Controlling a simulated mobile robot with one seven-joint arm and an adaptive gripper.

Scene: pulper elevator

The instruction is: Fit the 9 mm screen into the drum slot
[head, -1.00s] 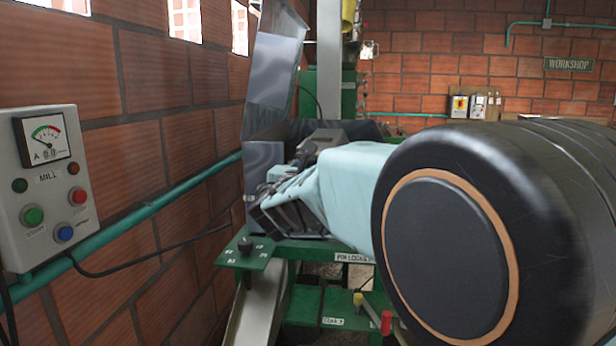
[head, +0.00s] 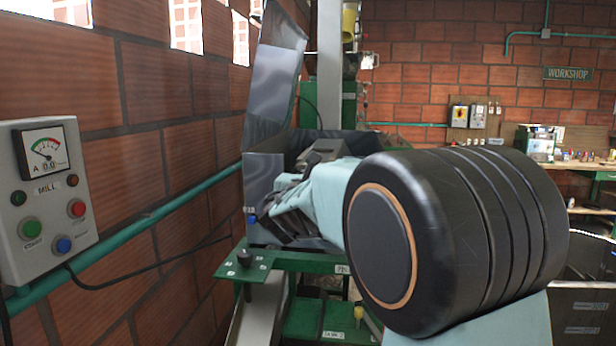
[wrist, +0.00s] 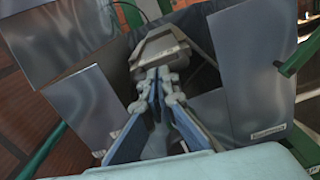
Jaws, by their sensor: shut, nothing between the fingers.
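My gripper (wrist: 157,88) is shut and empty in the wrist view. Its fingers point into the open grey mill housing. A grey block-like part (wrist: 160,46) lies just beyond the fingertips; I cannot tell whether they touch. In the head view my gripper (head: 284,212) is at the housing (head: 263,165), its fingers largely hidden by my own arm. The raised metal cover (head: 274,70) stands open above. The drum slot cannot be made out. I cannot identify the 9 mm screen; a grey plate with a white label (wrist: 255,100) shows at right in the wrist view.
The MILL control box (head: 45,190) and a teal pipe (head: 150,220) run along the left brick wall. A cluttered workbench (head: 575,165) stands at back right.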

